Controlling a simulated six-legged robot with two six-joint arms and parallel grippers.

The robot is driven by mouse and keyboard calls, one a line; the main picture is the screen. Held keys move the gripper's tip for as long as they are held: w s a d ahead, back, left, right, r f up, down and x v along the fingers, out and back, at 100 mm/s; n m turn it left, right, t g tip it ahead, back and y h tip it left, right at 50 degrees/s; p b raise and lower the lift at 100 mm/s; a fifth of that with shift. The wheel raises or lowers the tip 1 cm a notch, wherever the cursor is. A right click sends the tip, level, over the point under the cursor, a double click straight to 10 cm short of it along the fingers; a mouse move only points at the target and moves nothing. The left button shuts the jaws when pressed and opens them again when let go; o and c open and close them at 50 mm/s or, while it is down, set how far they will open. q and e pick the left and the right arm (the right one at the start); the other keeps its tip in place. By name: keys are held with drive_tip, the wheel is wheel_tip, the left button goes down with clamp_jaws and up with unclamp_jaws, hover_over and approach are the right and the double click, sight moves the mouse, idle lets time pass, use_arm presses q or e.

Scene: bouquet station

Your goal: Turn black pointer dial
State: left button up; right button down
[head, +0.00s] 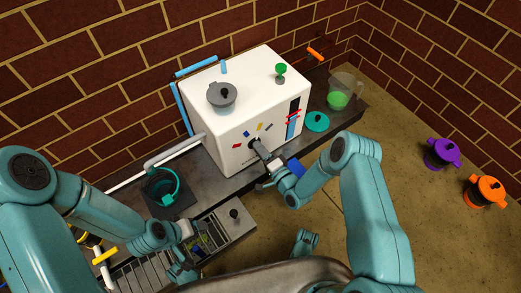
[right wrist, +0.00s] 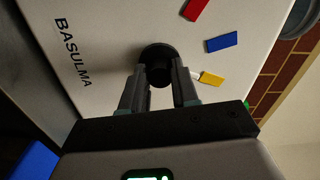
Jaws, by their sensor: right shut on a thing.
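The black pointer dial (right wrist: 157,60) sits on the front face of the white machine (head: 232,75), which carries the word BASULMA. Coloured marks surround it: red, blue (right wrist: 223,43) and yellow (right wrist: 211,78). My right gripper (head: 259,149) reaches the front face; in the right wrist view its fingers (right wrist: 158,88) are on both sides of the dial and shut on it. The fingers hide part of the dial, and I cannot tell where its pointer aims. My left gripper (head: 182,272) hangs low near the front tray; its jaws are too unclear to read.
A grey lidded pot (head: 221,97) stands on the machine. A teal lid (head: 317,122) and a clear jug (head: 342,92) with green contents are on the counter at right. A dark container (head: 160,190) with a teal handle is at left. Purple (head: 441,154) and orange (head: 485,191) pots stand far right.

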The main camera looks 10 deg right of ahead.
drive_tip(key=shift+w+r+m, duration=0.1)
drive_tip(key=shift+m, duration=3.7)
drive_tip(key=c, duration=0.8)
unclamp_jaws()
drive_tip(key=shift+c, duration=0.2)
drive_tip(key=shift+s+m, duration=0.2)
drive_tip(key=shift+m, duration=0.1)
